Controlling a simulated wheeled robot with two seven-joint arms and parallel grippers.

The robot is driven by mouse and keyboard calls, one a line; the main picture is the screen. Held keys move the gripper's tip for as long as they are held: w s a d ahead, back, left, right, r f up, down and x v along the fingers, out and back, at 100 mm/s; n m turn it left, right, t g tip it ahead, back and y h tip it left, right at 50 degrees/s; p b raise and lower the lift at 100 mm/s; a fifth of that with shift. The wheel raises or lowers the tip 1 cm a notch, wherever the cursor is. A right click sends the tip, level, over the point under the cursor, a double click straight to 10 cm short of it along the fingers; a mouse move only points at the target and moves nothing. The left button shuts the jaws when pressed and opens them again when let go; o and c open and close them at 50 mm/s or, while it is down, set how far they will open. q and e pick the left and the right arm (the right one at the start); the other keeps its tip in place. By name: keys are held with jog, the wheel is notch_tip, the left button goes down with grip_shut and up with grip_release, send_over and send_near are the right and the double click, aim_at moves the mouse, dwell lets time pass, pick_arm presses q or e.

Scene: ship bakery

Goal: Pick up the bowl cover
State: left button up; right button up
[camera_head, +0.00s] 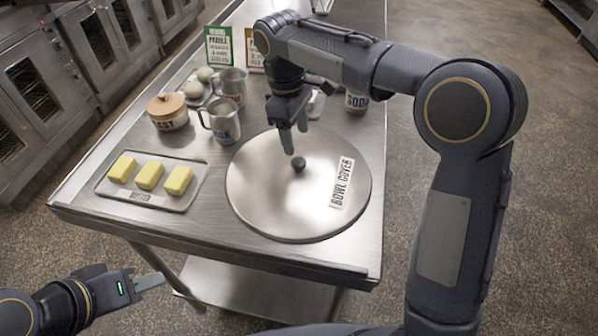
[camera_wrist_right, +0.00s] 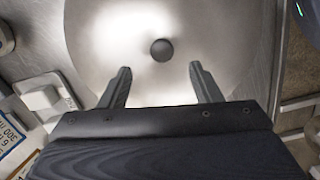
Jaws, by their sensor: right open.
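The bowl cover (camera_head: 265,205) is a large round metal disc lying flat on the steel table, with a dark knob (camera_head: 298,164) at its middle and a white "BOWL COVER" label. My right gripper (camera_head: 294,142) points down above the cover's far part, close to the knob. In the right wrist view the right gripper (camera_wrist_right: 160,82) is open and empty, and the knob (camera_wrist_right: 162,50) shows just beyond and between its fingertips, apart from both. My left gripper (camera_head: 150,282) is off the table at the lower left; its finger opening cannot be made out.
A butter tray (camera_head: 143,201) with 3 yellow blocks lies left of the cover. A metal jug (camera_head: 222,122), a lidded pot (camera_head: 168,112), a metal mug (camera_head: 232,84) and a soda tin (camera_head: 356,102) stand behind. Signs stand farther back. Ovens line the left wall.

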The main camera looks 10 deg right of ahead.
aim_at(298, 161)
jog(key=f, duration=0.7)
jog(key=shift+s+d, duration=0.2)
jog(key=shift+s, duration=0.1)
jog(key=shift+c, duration=0.5)
grip_shut()
